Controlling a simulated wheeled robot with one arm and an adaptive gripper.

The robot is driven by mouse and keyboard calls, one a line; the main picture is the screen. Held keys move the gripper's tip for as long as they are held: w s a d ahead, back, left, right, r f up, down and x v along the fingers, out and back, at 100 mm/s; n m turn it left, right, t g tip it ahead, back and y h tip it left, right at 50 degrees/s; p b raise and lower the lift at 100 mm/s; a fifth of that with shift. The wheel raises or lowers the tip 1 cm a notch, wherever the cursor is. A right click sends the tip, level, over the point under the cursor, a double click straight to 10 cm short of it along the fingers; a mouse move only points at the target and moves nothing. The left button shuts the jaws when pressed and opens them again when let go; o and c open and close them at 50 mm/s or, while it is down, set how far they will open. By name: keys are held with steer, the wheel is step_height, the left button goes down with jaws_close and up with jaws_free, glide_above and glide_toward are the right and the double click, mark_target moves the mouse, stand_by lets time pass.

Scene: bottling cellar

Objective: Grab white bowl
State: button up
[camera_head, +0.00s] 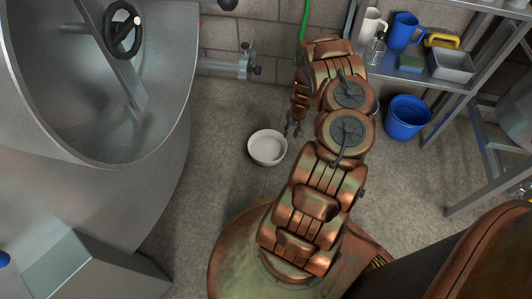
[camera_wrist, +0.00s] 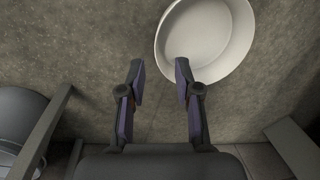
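The white bowl (camera_head: 267,148) stands upright and looks empty on the grey floor in the head view, between the steel tank and my arm. My gripper (camera_head: 294,130) is just above and right of it there, pointing downward. In the wrist view the white bowl (camera_wrist: 206,40) is at the top, right of centre, partly cut off by the picture edge. My gripper (camera_wrist: 158,72) is open in the wrist view, with nothing between its fingers. The right fingertip overlaps the bowl's near left rim in the picture; I cannot tell whether they touch.
A large steel tank (camera_head: 165,110) fills the left. A metal shelf (camera_head: 415,78) at the upper right holds jugs and a tray. A blue bucket (camera_head: 406,118) stands under it. A pipe fitting (camera_head: 235,65) sticks out by the wall. The floor (camera_head: 225,190) around the bowl is clear.

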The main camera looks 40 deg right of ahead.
steer(key=b, duration=0.2)
glide_above(285, 149)
steer(key=shift+m+t, duration=0.3)
steer(key=f, duration=0.7)
steer(key=shift+s+d+f, duration=0.1)
steer(key=shift+s+d, duration=0.1)
steer(key=shift+s, duration=0.15)
steer(key=shift+w+d+f+b, duration=0.1)
steer(key=shift+w+f+b, duration=0.15)
steer(key=shift+f+b, duration=1.2)
steer(key=shift+w+f+b, duration=0.2)
steer(key=shift+f+b, duration=0.75)
steer(key=shift+f, duration=1)
steer(key=shift+r, duration=0.1)
jaws_close()
